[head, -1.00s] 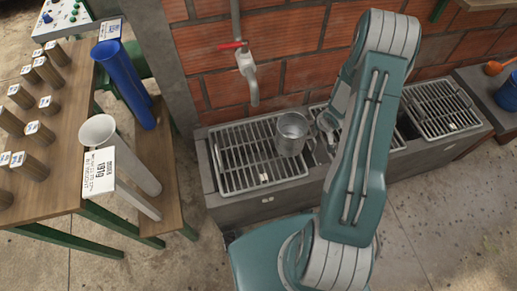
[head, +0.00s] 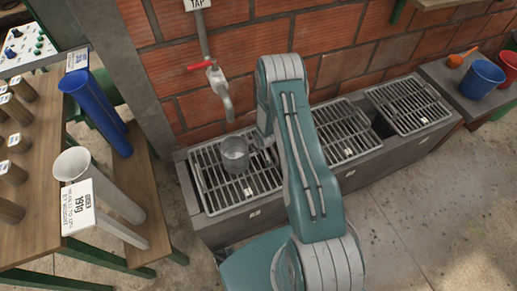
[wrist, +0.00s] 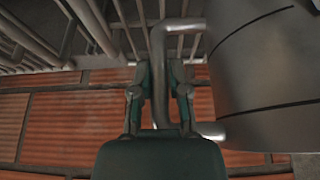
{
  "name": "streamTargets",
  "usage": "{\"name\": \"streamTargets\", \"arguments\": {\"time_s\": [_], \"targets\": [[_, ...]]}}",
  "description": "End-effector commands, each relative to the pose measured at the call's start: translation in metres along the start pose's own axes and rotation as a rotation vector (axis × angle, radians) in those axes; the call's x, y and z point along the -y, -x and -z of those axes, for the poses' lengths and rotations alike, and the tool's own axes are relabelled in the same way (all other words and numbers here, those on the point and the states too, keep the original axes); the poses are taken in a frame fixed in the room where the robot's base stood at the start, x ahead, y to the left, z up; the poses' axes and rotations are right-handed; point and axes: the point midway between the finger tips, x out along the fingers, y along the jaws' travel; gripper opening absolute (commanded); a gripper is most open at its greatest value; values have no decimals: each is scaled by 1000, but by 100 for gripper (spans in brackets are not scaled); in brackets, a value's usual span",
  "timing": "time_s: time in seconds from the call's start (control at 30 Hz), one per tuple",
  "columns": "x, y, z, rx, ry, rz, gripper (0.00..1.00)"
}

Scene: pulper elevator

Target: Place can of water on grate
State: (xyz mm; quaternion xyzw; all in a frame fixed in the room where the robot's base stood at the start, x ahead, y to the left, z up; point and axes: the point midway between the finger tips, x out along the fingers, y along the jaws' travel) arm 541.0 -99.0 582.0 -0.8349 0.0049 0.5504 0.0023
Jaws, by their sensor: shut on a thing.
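A grey metal can (head: 235,158) with a side handle is upright over the leftmost grate (head: 215,199), below and close to the tap spout. I cannot tell whether its base touches the bars. In the wrist view the can (wrist: 268,75) fills the right side, and its handle (wrist: 161,45) reaches left between my fingers. My gripper (wrist: 160,72) is shut on this handle. In the head view my gripper is mostly hidden behind my arm, to the right of the can.
The tap (head: 219,88) with a red lever hangs on the brick wall above the can. More grates (head: 410,105) lie to the right. A blue bucket (head: 481,80) stands far right. A wooden table (head: 60,200) with tubes is at left.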

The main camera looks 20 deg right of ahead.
Motion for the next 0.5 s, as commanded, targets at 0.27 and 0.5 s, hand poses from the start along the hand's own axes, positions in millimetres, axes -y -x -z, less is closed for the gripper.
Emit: {"name": "streamTargets", "arguments": {"time_s": [0.27, 0.5], "targets": [[-2, -21, -10, 1, -1, -1, 0], [-2, -23, -11, 2, -2, -1, 0]]}}
